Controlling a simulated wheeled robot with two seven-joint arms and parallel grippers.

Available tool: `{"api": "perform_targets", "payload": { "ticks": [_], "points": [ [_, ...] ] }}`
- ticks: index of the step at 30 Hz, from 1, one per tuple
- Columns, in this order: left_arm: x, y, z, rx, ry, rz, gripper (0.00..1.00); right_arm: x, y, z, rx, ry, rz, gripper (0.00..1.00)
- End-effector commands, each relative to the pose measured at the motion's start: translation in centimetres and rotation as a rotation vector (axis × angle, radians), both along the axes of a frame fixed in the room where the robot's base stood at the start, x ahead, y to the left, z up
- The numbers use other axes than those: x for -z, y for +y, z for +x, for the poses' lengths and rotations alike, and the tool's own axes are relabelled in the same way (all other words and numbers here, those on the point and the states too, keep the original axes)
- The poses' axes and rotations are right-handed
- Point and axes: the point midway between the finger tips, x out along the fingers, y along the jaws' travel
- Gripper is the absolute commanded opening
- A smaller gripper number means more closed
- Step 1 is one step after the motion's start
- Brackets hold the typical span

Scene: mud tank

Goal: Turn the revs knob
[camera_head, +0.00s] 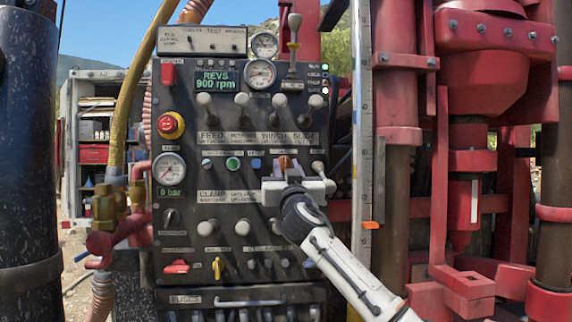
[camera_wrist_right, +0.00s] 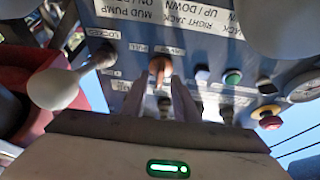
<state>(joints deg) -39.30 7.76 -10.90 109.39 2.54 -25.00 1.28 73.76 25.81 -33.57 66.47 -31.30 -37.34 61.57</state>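The control panel (camera_head: 210,270) faces me, with a green-lettered display (camera_head: 217,80) reading REVS 900 rpm. An orange knob (camera_head: 285,162), which I take for the revs knob, sits right of its middle; its label is too small to read. My right gripper (camera_head: 290,177) is just below it, close to the panel. In the right wrist view the orange knob (camera_wrist_right: 160,68) shows between and just beyond the two fingertips (camera_wrist_right: 160,85). The fingers stand apart, one on each side, and seem not pressed on it. My left gripper is not in view.
Levers with round grey tips (camera_head: 241,99) line the panel above, and more (camera_head: 242,228) below. A grey-tipped lever (camera_wrist_right: 55,88) stands close to my right gripper. A red emergency button (camera_head: 170,125) is at left. Red drill machinery (camera_head: 480,70) stands at right.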

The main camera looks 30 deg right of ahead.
Motion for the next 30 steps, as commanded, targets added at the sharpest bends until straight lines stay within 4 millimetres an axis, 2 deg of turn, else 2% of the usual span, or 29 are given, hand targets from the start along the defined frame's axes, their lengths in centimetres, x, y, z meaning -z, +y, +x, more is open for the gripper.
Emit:
{"api": "perform_targets", "payload": {
  "ticks": [11,16,23,30],
  "points": [
    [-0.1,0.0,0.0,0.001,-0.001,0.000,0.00,-0.1,-0.1,0.3,0.000,0.000,-0.001,0.27],
    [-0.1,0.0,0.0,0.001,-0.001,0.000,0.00,-0.1,-0.1,0.3,0.000,0.000,-0.001,0.00],
    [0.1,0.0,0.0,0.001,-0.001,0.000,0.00,0.0,-0.1,0.3,0.000,-0.002,0.005,0.00],
    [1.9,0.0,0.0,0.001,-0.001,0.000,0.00,0.4,0.1,0.4,-0.003,-0.028,0.077,0.00]
  ]
}}
